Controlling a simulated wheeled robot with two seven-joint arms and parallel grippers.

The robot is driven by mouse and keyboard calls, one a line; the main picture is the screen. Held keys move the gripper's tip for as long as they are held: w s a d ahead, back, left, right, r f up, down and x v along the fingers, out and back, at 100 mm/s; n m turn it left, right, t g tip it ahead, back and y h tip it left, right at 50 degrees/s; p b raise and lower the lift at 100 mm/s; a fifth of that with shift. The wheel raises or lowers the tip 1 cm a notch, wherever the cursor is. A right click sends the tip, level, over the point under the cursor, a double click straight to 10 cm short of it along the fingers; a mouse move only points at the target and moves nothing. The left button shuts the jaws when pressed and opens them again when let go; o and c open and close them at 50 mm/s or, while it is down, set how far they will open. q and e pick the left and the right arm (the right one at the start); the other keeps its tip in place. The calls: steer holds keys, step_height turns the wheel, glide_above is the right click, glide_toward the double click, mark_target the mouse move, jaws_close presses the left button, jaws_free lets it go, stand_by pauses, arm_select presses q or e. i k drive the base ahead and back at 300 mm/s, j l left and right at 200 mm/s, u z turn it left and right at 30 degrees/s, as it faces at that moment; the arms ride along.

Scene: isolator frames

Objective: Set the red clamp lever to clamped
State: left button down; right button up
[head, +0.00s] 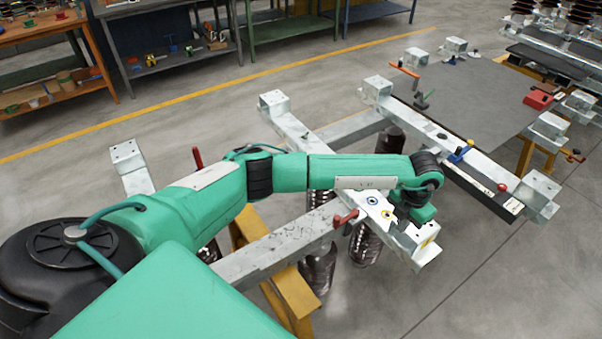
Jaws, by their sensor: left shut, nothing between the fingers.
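A red lever (345,217) sits on the near steel beam of the isolator frame, below my left forearm, and looks tilted. A second red lever (198,157) stands upright behind my left upper arm, its base hidden. A red ball knob (502,187) shows on the right frame's front rail. I cannot tell which is the clamp lever, nor its setting. My left gripper (422,213) points down beside the near frame's right end, right of the tilted red lever and apart from it. It is shut and empty; its fingertips are mostly hidden. My right gripper is out of view.
Workbenches line the back.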

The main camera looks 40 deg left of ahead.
mark_target(337, 222)
steer(key=k+l, duration=0.65)
steer(key=k, duration=0.25)
